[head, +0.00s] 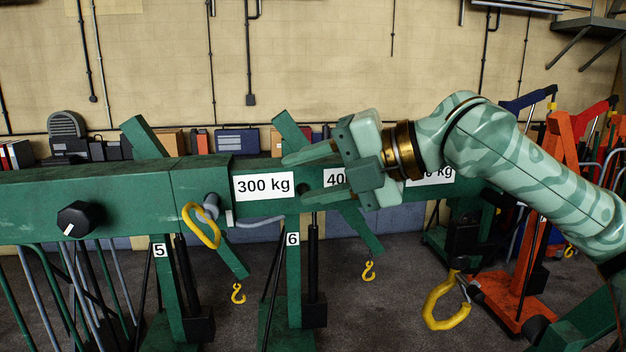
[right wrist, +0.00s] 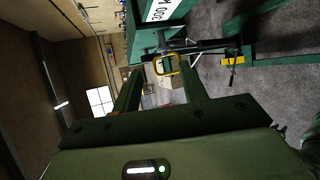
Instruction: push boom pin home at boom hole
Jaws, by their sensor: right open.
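The boom (head: 100,198) is a green horizontal beam across the head view, with weight labels on its side. The boom pin has a grey round body (head: 211,203) and a yellow loop handle (head: 200,227). It stands at the boom's face just left of the "300 kg" label; how deep it sits cannot be told, and the hole around it is hidden. My right gripper (head: 310,175) is open and empty, its fingers pointing left across the boom, right of the pin and apart from it. In the right wrist view a yellow loop (right wrist: 167,65) shows beyond the open fingers (right wrist: 158,90).
A dark knob (head: 76,218) is on the boom's left part. A bent grey rod (head: 260,222) runs below the label. Green posts numbered 5 and 6 (head: 293,255) stand below. Another yellow loop (head: 440,305) with a grey pin is at the lower right, near an orange crane (head: 525,285).

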